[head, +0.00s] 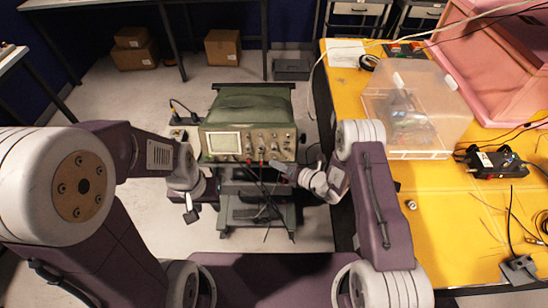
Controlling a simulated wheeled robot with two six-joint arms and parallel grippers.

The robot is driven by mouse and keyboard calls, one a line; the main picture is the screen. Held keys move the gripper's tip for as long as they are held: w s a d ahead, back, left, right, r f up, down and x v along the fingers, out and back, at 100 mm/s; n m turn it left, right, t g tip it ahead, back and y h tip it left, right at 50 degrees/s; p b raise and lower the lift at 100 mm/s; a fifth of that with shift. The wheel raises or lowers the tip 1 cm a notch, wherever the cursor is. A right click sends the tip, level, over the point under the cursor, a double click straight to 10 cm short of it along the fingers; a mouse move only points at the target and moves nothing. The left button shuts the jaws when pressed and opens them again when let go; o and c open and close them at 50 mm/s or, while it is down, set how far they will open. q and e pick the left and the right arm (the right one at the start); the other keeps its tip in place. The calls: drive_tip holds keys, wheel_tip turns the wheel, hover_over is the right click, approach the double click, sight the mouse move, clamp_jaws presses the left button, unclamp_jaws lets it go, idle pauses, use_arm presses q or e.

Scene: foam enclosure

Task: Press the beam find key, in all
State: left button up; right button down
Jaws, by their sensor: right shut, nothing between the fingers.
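A green oscilloscope (248,128) stands on a cart in the middle of the head view. Its screen (224,143) is on the left of the front panel, with knobs on the right. The beam find key is too small to make out among the controls. My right gripper (276,166) is shut and empty, with its tip close to the lower right of the panel; I cannot tell if it touches. My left gripper (191,215) hangs low, left of the cart and below the panel; its jaws are too small to read.
Dark cables (262,185) hang from the front panel over the cart (240,212). A yellow workbench (440,215) stands close on the right, with a clear plastic box (418,112) on it. Cardboard boxes (222,47) lie far back. Floor left of the cart is partly free.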

drive_tip(key=s+p, duration=0.1)
drive_tip(key=s+r, duration=0.1)
drive_tip(key=s, duration=0.1)
drive_tip(key=s+p, duration=0.1)
drive_tip(key=shift+s+r+p, duration=0.25)
drive_tip(key=shift+s+p, duration=0.1)
drive_tip(key=shift+s, duration=0.05)
idle(0.7)
